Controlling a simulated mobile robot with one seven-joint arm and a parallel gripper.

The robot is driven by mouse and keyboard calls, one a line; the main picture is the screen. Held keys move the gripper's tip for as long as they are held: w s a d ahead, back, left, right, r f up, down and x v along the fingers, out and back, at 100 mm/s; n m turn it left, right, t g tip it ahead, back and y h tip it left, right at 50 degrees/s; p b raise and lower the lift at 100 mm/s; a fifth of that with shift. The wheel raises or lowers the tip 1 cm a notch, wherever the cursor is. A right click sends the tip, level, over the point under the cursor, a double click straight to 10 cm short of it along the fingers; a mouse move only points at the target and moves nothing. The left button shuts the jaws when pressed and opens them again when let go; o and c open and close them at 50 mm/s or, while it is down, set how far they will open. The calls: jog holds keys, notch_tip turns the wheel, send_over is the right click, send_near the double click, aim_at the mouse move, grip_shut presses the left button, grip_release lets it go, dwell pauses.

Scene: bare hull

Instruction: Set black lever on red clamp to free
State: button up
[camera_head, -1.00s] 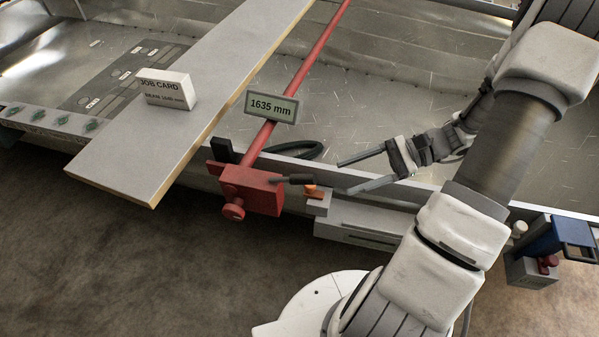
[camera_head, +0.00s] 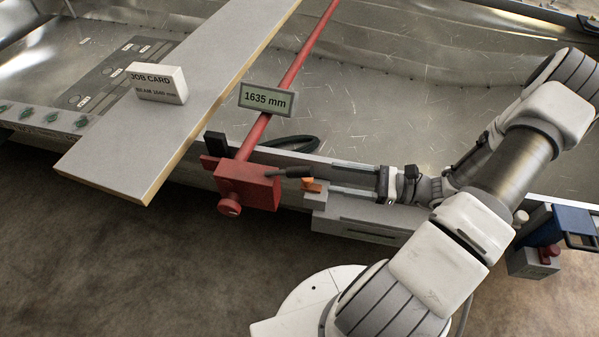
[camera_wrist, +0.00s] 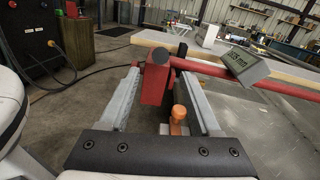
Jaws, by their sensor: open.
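The red clamp (camera_head: 248,187) sits at the near edge of the metal hull, on a red bar. Its black lever (camera_head: 290,172) sticks out to the right, roughly level. My gripper (camera_head: 332,175) is open just right of the lever's free end, its fingers pointing left at it. In the wrist view the open fingers (camera_wrist: 160,73) frame the red clamp body (camera_wrist: 153,85), and the lever's dark round end (camera_wrist: 160,56) shows end-on between the tips, towards their upper side. I see no contact with the lever.
An orange knob (camera_head: 311,185) on a grey block sits just below the fingertips; it also shows between the fingers in the wrist view (camera_wrist: 178,114). A display reading 1635 mm (camera_head: 266,98) stands on the bar. A grey beam (camera_head: 215,75) carrying a job card (camera_head: 158,84) lies left.

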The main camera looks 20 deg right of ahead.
aim_at(293, 171)
jog(key=b+x, duration=0.1)
jog(key=x, duration=0.9)
jog(key=shift+s+b, duration=0.1)
jog(key=shift+b, duration=0.25)
grip_shut()
dwell(0.8)
